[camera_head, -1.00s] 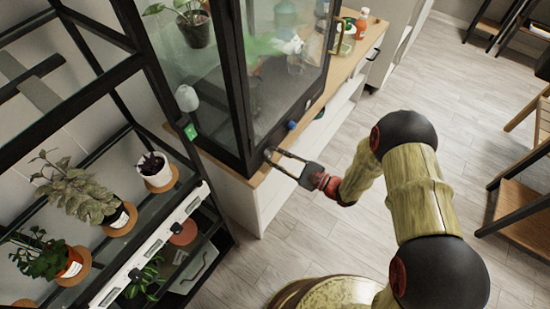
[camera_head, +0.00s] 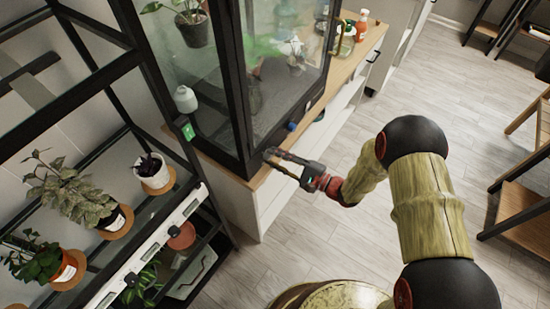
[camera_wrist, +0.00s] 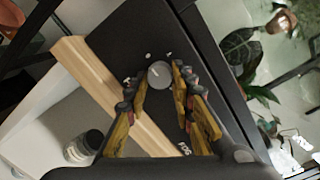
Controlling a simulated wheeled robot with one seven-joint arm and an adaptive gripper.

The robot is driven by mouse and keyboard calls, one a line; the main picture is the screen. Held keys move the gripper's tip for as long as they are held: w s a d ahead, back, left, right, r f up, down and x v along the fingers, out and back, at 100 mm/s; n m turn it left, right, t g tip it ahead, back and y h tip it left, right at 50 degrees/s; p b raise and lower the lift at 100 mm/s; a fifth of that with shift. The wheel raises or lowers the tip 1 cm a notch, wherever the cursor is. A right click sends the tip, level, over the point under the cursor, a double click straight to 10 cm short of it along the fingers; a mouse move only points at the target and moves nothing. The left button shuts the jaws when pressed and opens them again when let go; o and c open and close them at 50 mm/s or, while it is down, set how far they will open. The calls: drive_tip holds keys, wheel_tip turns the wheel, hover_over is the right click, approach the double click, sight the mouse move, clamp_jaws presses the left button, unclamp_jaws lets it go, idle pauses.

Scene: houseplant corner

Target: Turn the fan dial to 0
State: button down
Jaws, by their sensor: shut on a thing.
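The fan dial (camera_wrist: 160,75) is a round grey knob on the black lower frame of the glass cabinet (camera_head: 243,90). White marks and small lettering surround it in the wrist view. A pale line shows on its face, but I cannot read the setting. My gripper (camera_wrist: 160,80) is shut on the dial, with one yellow-padded finger on each side. In the head view, my gripper (camera_head: 272,156) reaches the cabinet's front lower corner, and its fingers hide the dial there.
A blue knob (camera_head: 291,126) sits farther right along the cabinet base. Bottles (camera_head: 361,24) stand on the wooden counter beyond. A black shelf with potted plants (camera_head: 70,190) stands at left. Floor (camera_head: 350,245) is open in front of the counter.

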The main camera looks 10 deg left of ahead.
drive_tip(key=shift+f, duration=0.2)
drive_tip(key=c, duration=1.5)
unclamp_jaws()
drive_tip(key=shift+r, duration=0.15)
drive_tip(key=v, duration=1.2)
